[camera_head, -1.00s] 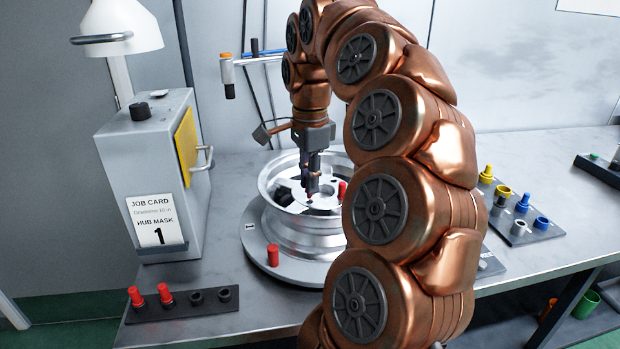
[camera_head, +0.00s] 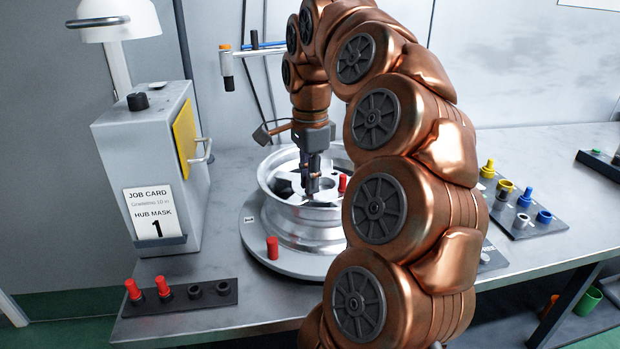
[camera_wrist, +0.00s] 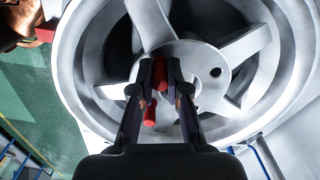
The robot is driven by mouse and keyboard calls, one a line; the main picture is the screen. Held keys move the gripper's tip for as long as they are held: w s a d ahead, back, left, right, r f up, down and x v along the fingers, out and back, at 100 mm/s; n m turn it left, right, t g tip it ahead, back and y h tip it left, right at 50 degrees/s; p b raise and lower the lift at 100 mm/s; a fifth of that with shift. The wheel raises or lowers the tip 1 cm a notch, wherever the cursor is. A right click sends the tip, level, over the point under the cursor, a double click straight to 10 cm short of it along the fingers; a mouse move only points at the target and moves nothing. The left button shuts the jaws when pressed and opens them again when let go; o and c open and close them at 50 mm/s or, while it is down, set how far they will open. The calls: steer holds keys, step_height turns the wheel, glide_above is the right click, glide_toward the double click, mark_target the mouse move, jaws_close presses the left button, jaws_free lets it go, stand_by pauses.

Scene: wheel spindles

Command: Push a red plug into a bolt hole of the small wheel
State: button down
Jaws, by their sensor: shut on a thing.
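The silver spoked wheel (camera_head: 305,230) lies on a round plate (camera_head: 262,262) on the bench. My gripper (camera_head: 310,190) points down over its hub and is shut on a red plug (camera_wrist: 160,75), seen between the fingertips in the wrist view. The fingers hide the held plug in the head view, so I cannot tell how deep it sits. Another red plug (camera_head: 343,183) stands at the hub, right of my gripper. A red plug also shows lower between the fingers in the wrist view (camera_wrist: 150,112). An open bolt hole (camera_wrist: 215,72) shows on the hub.
A red plug (camera_head: 272,248) stands on the plate's front rim. A dark rack (camera_head: 180,299) at the front left holds two red plugs and two empty sockets. A grey box (camera_head: 155,170) with a job card stands left. Yellow and blue plugs stand on a rack (camera_head: 540,228) at the right.

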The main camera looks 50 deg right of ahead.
steer(key=shift+f, duration=0.3)
steer(key=c, duration=1.1)
jaws_free()
steer(key=shift+r, duration=0.1)
step_height(320, 180, up, 3)
steer(key=shift+f+p, duration=0.1)
steer(key=shift+p, duration=1.05)
steer(key=shift+r+p, duration=0.2)
steer(key=shift+p, duration=1.1)
